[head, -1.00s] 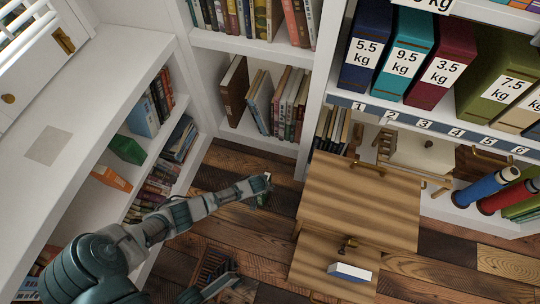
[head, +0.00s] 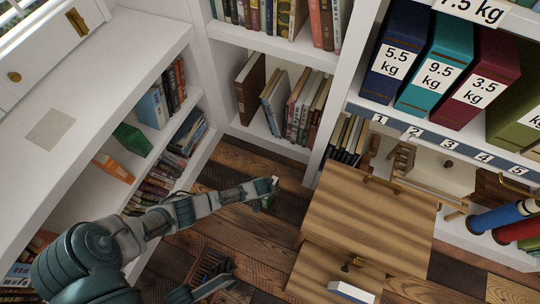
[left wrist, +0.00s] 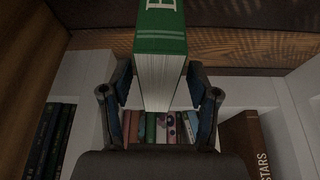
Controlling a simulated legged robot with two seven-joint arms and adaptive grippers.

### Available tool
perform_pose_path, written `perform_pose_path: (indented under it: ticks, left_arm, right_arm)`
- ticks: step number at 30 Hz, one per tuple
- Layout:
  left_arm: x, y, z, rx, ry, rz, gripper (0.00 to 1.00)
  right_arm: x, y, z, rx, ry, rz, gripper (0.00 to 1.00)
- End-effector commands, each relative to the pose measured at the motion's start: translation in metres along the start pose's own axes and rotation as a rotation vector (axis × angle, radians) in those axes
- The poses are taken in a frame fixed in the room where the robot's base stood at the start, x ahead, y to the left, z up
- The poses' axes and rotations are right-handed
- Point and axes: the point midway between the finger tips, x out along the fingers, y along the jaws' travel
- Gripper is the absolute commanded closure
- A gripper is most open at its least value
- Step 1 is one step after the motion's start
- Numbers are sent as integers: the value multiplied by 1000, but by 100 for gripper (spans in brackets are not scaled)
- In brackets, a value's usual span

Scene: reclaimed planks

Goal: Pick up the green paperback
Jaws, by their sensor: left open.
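In the left wrist view, a green book (left wrist: 160,44) with pale pages and part of a white letter on its cover is between the fingers of my left gripper (left wrist: 160,92). The fingers are open, one on each side of the book, with a visible gap on the left side. In the head view, my left gripper (head: 274,187) is low over the plank floor, with a small bit of green (head: 267,203) at its tip, mostly hidden by the gripper. Another green book (head: 132,139) sticks out of the left shelf.
A wooden drawer unit (head: 360,215) stands right of my left gripper, with a white block (head: 350,292) on its lower part. The back bookcase (head: 272,148) lies beyond the gripper. The left shelf (head: 85,115) holds an orange book (head: 114,168). Bare floor (head: 250,240) lies between.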

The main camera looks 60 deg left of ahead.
Motion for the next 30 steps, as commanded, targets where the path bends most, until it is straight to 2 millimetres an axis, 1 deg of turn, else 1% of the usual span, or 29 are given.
perform_pose_path:
  ticks: [8, 9, 11, 12, 14, 15, 26, 30]
  left_arm:
    - [-2, 1, 0, 4, 2, -6, 40]
    - [-2, 1, 0, 4, 2, -6, 50]
    - [-2, 1, 0, 4, 2, -6, 65]
    - [-2, 1, 0, 4, 2, -6, 75]
    - [-1, 1, 0, 3, 2, -5, 90]
    - [-1, 1, 0, 3, 2, -4, 100]
    - [0, 0, 0, 3, 2, -4, 100]
    - [-3, -1, -1, 6, 2, -7, 100]
  right_arm:
    - [0, 0, 1, 1, -1, 2, 44]
    - [0, 0, 1, 1, -1, 2, 44]
    - [0, 0, 1, 1, -1, 2, 44]
    - [0, 0, 1, 1, -1, 1, 44]
    - [0, 0, 2, 1, -1, 1, 44]
    - [0, 0, 2, 1, -2, 0, 44]
    - [0, 0, 2, 0, -3, 0, 44]
    - [-1, 0, 2, 0, -4, 0, 44]
